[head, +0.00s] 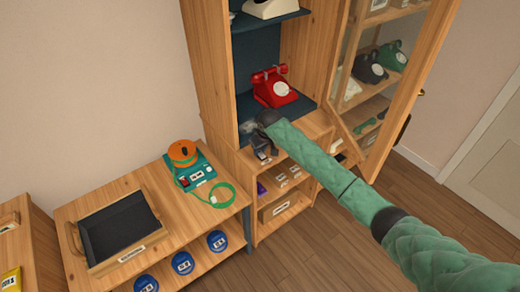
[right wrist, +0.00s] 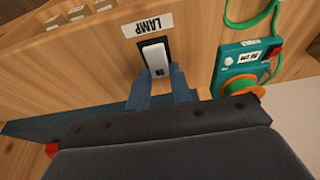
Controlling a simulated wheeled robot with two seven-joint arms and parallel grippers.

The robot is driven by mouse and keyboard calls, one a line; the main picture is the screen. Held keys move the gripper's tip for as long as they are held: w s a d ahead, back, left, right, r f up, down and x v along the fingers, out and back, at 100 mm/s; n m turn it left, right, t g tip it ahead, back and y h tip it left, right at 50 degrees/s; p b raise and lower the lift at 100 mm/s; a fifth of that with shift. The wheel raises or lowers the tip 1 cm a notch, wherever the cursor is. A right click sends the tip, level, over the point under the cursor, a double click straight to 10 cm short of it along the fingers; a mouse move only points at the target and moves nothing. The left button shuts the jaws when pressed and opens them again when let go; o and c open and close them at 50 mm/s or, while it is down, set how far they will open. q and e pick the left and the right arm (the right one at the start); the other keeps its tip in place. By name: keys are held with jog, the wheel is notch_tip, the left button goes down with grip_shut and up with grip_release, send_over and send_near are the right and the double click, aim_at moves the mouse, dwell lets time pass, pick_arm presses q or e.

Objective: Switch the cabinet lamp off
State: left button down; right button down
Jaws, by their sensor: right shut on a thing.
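The lamp switch (right wrist: 154,56) is a white rocker in a dark frame on the wooden cabinet front, beside a white label (right wrist: 147,24) reading LAMP. My right gripper (right wrist: 158,82) is at the switch, its two blue-grey fingers on either side of the rocker's near end, shut on it. In the head view the right gripper (head: 262,154) is at the cabinet's front ledge, below the red phone, and hides the switch. The lamp itself is not visible. My left gripper is not in view.
A red dial phone (head: 275,88) stands on the cabinet shelf just behind my gripper. The cabinet's glass door (head: 372,80) stands open at right. A teal device (head: 190,176) with an orange top and green cable sits on the lower bench at left, next to a black tray (head: 119,228).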

aim_at(263, 157)
jog(key=c, duration=1.2)
grip_release()
jog(key=shift+c, duration=0.2)
jog(key=shift+r, duration=0.1)
jog(key=shift+r, duration=0.15)
jog(key=shift+s+d+r+b, duration=0.1)
jog(key=shift+r+b, duration=0.25)
jog(key=b+v, duration=0.2)
jog(key=v, duration=0.3)
jog(key=shift+r, duration=0.3)
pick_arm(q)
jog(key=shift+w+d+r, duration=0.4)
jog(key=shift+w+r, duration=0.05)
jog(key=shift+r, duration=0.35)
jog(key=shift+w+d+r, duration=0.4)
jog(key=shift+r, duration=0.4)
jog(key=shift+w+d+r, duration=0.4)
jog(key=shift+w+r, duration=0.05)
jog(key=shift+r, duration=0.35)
pick_arm(e)
jog(key=shift+s+d+r, duration=0.1)
jog(key=shift+s+r, duration=0.05)
jog(key=shift+r, duration=0.35)
